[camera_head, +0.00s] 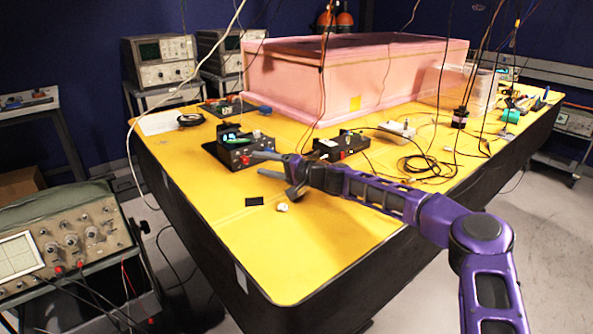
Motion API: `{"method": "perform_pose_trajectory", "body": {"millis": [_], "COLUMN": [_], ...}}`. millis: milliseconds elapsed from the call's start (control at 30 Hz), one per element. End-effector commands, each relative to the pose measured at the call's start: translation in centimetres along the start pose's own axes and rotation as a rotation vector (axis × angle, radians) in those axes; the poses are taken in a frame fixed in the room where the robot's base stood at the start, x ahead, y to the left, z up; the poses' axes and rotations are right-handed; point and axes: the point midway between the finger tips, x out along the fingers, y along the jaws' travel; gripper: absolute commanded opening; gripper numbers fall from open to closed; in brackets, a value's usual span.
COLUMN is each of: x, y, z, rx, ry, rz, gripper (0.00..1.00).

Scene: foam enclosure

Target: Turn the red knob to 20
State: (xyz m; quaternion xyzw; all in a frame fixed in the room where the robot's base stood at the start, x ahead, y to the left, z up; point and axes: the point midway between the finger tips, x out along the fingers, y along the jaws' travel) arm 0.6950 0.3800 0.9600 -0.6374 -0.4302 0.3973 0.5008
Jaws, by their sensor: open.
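A black box (225,150) with a lit green display stands on the yellow table. A small red spot, which looks like the red knob (245,160), shows on its front face. Any scale or number by it is too small to read. My gripper (273,175) is open and empty, at the right of this box. Its upper finger points left toward the box front, and its lower finger hangs closer to the table edge. I cannot tell whether a fingertip touches the box.
A second black box (342,145) stands right behind my gripper, with cables running right. A black flat piece (254,201) and a small white object (282,207) lie on the yellow table (270,260). A pink foam enclosure (350,80) fills the back. The front table corner is clear.

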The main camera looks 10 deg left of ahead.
Motion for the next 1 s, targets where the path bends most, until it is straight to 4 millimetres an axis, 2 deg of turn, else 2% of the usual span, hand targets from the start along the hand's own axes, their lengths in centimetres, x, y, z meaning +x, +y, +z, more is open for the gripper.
{"method": "perform_pose_trajectory", "body": {"millis": [33, 300, 500, 700, 1000], "x": [-1.4, -7.8, -11.6, -13.4, -13.6], "y": [0.0, 0.0, 0.0, 0.0, 0.0], "z": [-0.2, -0.1, -0.1, 0.0, 0.0], "rx": [0.000, 0.000, 0.000, -0.001, 0.000], "ry": [0.003, 0.003, 0.002, 0.001, 0.000], "rz": [0.001, 0.001, 0.001, 0.001, 0.001], "gripper": [0.59, 0.59, 0.59, 0.59, 0.59]}}
